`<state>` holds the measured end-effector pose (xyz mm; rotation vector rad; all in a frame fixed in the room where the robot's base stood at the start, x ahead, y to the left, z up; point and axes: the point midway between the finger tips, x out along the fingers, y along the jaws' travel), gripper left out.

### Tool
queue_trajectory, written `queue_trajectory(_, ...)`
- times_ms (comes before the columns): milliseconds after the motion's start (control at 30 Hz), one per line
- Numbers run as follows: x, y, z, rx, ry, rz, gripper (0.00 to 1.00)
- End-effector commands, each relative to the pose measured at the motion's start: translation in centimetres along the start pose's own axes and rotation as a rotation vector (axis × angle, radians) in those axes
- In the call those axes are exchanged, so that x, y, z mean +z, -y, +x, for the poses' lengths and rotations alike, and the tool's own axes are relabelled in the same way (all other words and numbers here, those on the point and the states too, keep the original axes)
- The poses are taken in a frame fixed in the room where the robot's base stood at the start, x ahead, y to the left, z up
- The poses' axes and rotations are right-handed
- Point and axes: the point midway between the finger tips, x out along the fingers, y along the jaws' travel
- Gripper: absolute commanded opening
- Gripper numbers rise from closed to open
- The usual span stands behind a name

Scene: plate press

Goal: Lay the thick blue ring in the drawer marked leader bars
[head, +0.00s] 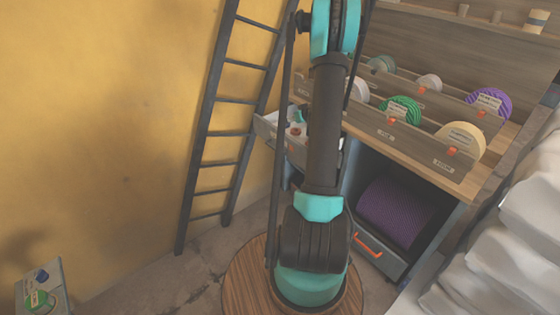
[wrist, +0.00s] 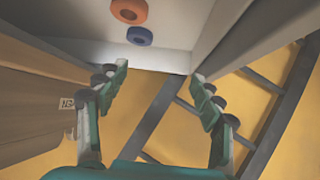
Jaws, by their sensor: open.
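In the wrist view, a thick blue ring (wrist: 140,36) lies on the pale floor of what looks like an open drawer (wrist: 95,50). My gripper (wrist: 162,72) is open and empty, its two fingers spread wide below the ring in the picture and apart from it. In the head view, a pale open drawer (head: 267,127) juts out left of the wooden unit, partly behind my arm, with small items in it. My gripper is hidden there. I cannot read any drawer label as leader bars.
An orange ring (wrist: 128,11) lies close to the blue one. A dark ladder (head: 215,130) leans at the yellow wall. Wooden racks hold green (head: 402,109) and purple (head: 488,102) rolls. White sacks (head: 525,210) fill the right. A grey tray (head: 58,270) at lower left holds round items.

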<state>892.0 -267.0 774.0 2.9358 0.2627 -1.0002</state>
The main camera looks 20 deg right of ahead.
Motion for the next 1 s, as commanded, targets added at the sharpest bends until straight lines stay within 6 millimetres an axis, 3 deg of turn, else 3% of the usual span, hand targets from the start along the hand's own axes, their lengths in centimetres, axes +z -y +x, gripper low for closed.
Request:
queue_trajectory(33, -0.5, 2.1, -1.2, -0.014, 0.022, 0.002, 0.67)
queue_trajectory(233, -0.8, 9.8, -6.3, -0.045, 0.131, 0.029, 0.67)
queue_trajectory(467, 1.3, 17.6, -12.9, -0.049, 0.258, 0.058, 0.67)
queue_trajectory(700, 5.9, 23.9, -20.2, -0.017, 0.379, 0.084, 0.67)
queue_trajectory(1000, 13.9, 28.4, -28.1, 0.066, 0.499, 0.110, 0.67)
